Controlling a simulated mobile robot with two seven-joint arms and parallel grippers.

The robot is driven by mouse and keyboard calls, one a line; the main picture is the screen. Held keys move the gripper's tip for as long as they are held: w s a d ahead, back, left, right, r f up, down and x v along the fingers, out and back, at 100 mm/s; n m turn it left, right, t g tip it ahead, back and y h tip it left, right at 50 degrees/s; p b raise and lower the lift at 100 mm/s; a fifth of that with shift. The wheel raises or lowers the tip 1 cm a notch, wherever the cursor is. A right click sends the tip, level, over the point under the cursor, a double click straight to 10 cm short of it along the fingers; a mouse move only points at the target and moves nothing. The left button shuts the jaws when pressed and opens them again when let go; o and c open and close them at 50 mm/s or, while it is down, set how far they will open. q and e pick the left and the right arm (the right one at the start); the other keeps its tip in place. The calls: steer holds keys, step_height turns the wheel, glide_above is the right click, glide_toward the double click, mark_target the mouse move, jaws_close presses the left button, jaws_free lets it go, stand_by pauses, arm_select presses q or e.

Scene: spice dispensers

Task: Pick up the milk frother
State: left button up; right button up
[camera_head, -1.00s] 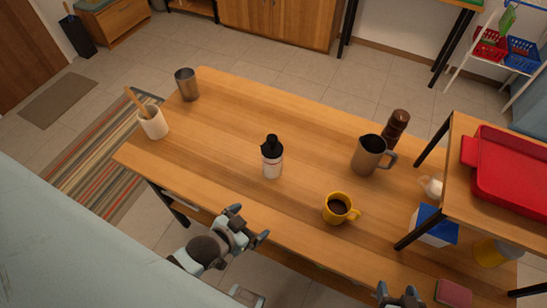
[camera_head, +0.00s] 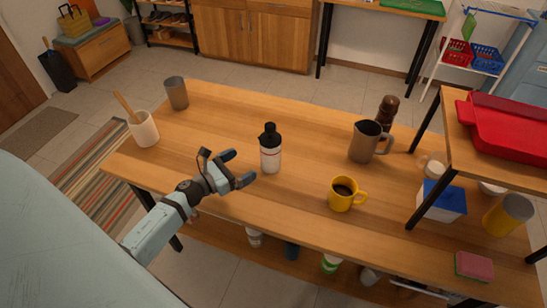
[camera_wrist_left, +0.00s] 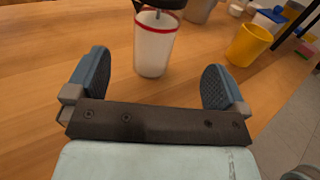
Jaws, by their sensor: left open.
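The milk frother (camera_head: 270,155) stands upright near the middle of the wooden table, with a black top and a pale body with a thin red line. In the left wrist view the frother (camera_wrist_left: 154,48) stands ahead, between the finger directions, with a thin rod inside its see-through body and its top cut off by the frame. My left gripper (camera_head: 238,168) is open and empty, just left of the frother, with its fingers pointing at it and not visibly touching it. My right gripper is not in view.
A yellow mug (camera_head: 342,195) and a metal pitcher (camera_head: 364,143) stand to the right, with a dark brown grinder (camera_head: 387,110) behind. A white utensil pot (camera_head: 144,130) and a metal cup (camera_head: 176,94) stand at the left. A raised shelf carries a red tray (camera_head: 510,127). Table behind the frother is clear.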

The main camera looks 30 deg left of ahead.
mark_target(262, 152)
arm_select(q)
steer(key=p+x, duration=0.1)
steer(key=x, duration=0.4)
steer(key=shift+w, duration=0.2)
steer(key=shift+x, duration=0.9)
steer(key=p+x, duration=0.1)
steer(key=x, duration=0.2)
steer(key=shift+w, duration=0.35)
steer(key=shift+w+d+f, duration=0.1)
steer(key=shift+w, duration=0.3)
steer(key=c, duration=1.2)
steer(key=shift+o, duration=0.2)
steer(key=shift+r, duration=0.25)
